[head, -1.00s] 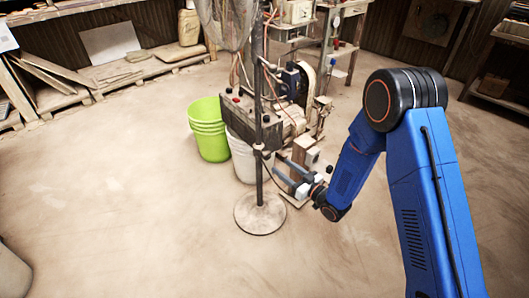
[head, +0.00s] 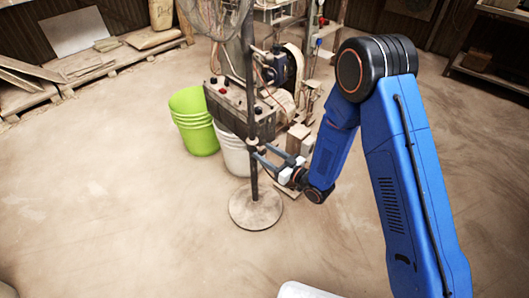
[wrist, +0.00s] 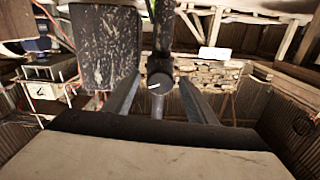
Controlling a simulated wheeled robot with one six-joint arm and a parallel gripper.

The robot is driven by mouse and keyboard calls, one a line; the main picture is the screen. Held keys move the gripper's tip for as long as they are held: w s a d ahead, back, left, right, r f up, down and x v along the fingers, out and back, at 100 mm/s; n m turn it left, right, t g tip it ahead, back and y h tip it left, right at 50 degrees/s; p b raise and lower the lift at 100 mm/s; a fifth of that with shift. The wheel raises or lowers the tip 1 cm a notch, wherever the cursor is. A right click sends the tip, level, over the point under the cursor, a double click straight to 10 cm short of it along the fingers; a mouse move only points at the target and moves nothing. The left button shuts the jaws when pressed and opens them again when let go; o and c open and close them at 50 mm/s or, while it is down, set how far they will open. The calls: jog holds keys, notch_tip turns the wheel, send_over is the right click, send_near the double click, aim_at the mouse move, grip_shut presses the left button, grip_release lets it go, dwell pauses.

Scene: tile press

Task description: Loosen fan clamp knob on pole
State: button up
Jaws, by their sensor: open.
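The dark pole (head: 251,100) stands upright on a round base (head: 256,208) and carries the fan (head: 213,15) at its top. The black clamp knob (wrist: 160,83), with a white mark on its face, sits in front of the pole (wrist: 163,40) in the wrist view. My gripper (head: 259,152) is at the pole, at knob height. In the wrist view my gripper (wrist: 160,90) is open, with one finger on each side of the knob and visible gaps between. The knob is too small to make out clearly in the head view.
A dusty machine (head: 240,108) stands just behind the pole.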

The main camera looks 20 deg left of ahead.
jog(key=c, duration=1)
jog(key=shift+c, duration=0.2)
jog(key=shift+n, duration=0.3)
jog(key=n, duration=0.4)
jog(key=shift+n, duration=0.3)
jog(key=n, duration=0.4)
jog(key=shift+n, duration=0.3)
jog(key=n, duration=0.4)
jog(key=shift+n, duration=0.3)
jog(key=n, duration=0.4)
jog(key=shift+n, duration=0.4)
jog(key=shift+d, duration=0.1)
